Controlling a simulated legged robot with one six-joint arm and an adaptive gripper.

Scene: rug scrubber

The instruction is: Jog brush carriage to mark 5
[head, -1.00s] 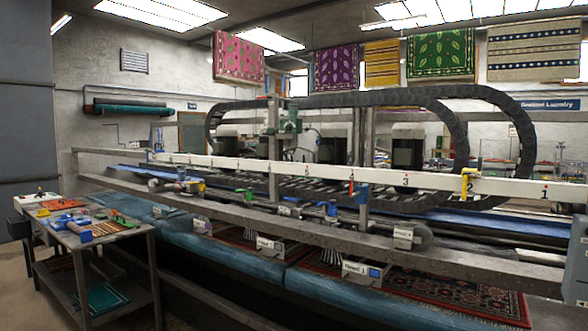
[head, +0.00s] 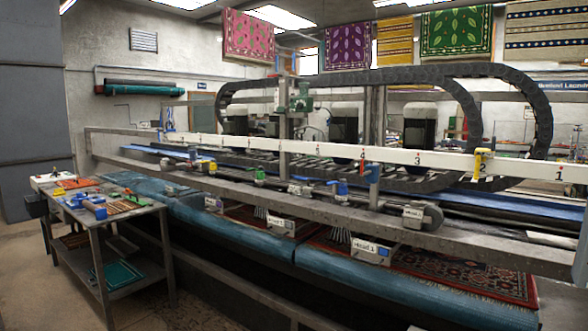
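The brush carriage appears to be the grey upright with a green motor unit (head: 300,103) at the middle of the long machine. It stands behind a white rail (head: 210,140) that carries small red-tipped numbered marks. Marks 1 (head: 560,176), 2 (head: 482,168) and 3 (head: 418,158) read from right to left. A red tag (head: 362,166) hangs at mark 4. The marks farther left, near the carriage, are too small to read surely. A yellow clamp (head: 478,165) sits on the rail beside mark 2. My gripper is not in view.
A workbench (head: 105,222) with tools stands at the left. Blue rollers (head: 225,240) and a patterned rug (head: 460,274) run along the machine's front, below units labelled Head (head: 370,249). A black cable chain (head: 400,72) arches behind the rail. Floor is bare at lower left.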

